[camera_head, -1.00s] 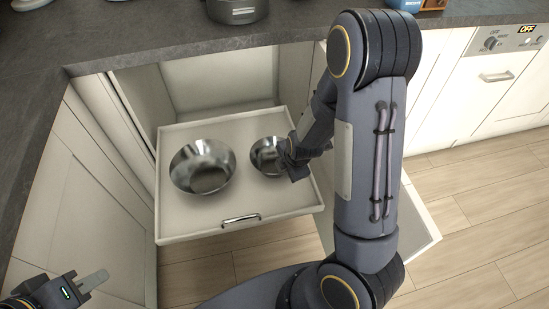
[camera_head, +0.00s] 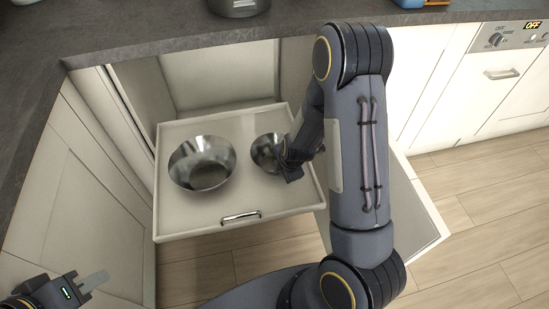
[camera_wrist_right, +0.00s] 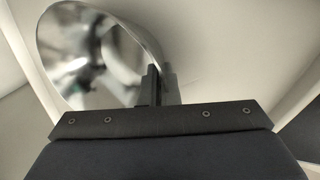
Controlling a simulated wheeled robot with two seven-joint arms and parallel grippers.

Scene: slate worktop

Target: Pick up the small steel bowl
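The small steel bowl (camera_head: 264,153) is on the light drawer shelf, to the right of a larger steel bowl. My right gripper (camera_head: 288,168) is at its right side, with the fingertips partly hidden by the wrist in the head view. In the right wrist view the fingers (camera_wrist_right: 161,84) are close together at the rim of the small steel bowl (camera_wrist_right: 85,55), seemingly pinching its wall. My left gripper (camera_head: 92,283) is at the lower left, away from the bowls and holding nothing visible; its finger gap cannot be made out.
The larger steel bowl (camera_head: 202,185) stands close on the left. The pulled-out drawer (camera_head: 185,226) has a handle (camera_head: 241,216) at its front. The slate worktop (camera_head: 150,28) overhangs behind it, with a dark pot (camera_head: 238,6) on it. An open cabinet door (camera_head: 420,225) is at right.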

